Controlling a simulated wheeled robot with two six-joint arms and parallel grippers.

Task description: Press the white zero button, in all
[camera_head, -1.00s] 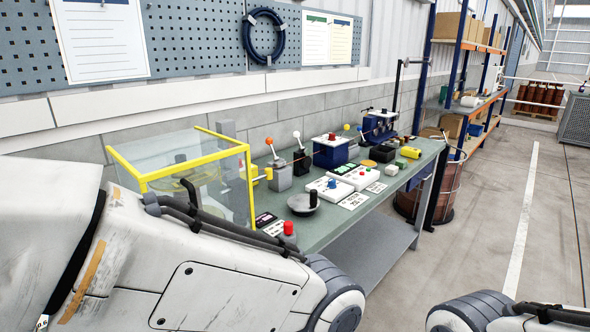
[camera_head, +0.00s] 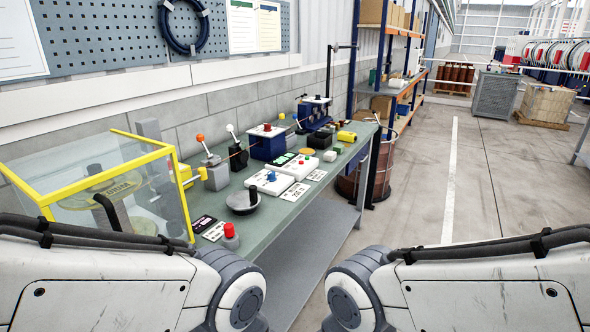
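Two white boxes stand on the green bench (camera_head: 262,222). The nearer white box (camera_head: 262,185) has a blue knob (camera_head: 271,176) on top. The farther white box (camera_head: 292,170) has a red knob (camera_head: 302,160) and a small green display. I cannot make out a white zero button on either at this size. My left arm comes in from the left and my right arm from the right, both in the foreground below the bench items. Neither gripper is in view.
A yellow-framed clear guard (camera_head: 120,180) covers the bench's near left end. A grey disc (camera_head: 242,201), a red button on a grey base (camera_head: 230,237), lever units and printed cards crowd the bench. Open floor (camera_head: 470,230) lies right of the bench.

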